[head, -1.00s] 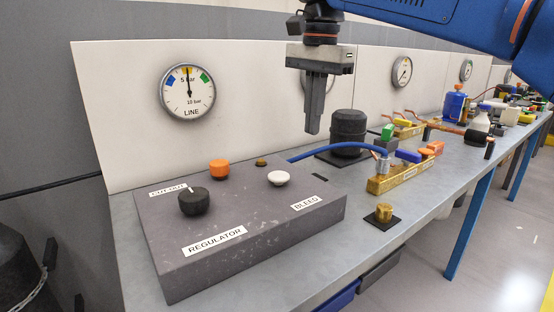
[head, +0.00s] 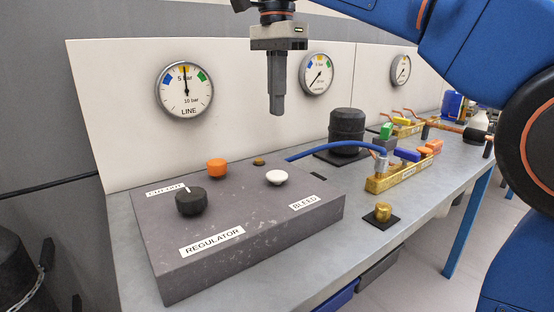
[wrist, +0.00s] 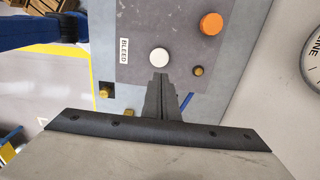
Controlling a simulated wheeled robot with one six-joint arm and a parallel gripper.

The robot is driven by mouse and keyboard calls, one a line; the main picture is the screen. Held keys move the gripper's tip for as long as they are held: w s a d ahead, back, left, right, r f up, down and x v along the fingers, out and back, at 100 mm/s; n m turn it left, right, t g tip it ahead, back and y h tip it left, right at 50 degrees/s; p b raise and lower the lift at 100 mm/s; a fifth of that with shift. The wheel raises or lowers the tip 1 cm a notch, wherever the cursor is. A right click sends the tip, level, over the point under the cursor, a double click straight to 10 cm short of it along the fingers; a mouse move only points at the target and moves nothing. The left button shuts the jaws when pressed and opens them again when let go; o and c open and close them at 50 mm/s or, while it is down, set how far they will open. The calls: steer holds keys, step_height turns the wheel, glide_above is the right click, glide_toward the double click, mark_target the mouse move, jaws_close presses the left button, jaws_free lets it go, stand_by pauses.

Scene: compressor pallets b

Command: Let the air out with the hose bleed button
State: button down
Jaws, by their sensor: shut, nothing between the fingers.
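The white bleed button (head: 276,177) is a round knob on top of the grey control box (head: 250,240), behind the BLEED label (head: 304,202). My gripper (head: 277,112) is shut and empty, pointing down, clear above the button in the head view. In the wrist view the shut fingertips (wrist: 160,75) appear just below the white button (wrist: 159,57) in the picture, with a gap in height I cannot measure. The blue hose (head: 335,150) runs from behind the box to a brass manifold (head: 390,181). The LINE gauge (head: 184,90) has its needle pointing nearly straight up, near 5 bar.
An orange knob (head: 216,168) and a black regulator knob (head: 191,201) stand on the box, left of the button. A small brass knob (head: 259,161) sits behind it. A dark cylinder (head: 347,131) and a brass fitting (head: 383,212) stand to the right.

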mark_target(277, 173)
step_height(277, 173, down, 13)
steer(key=shift+f, duration=0.2)
stand_by(0.4)
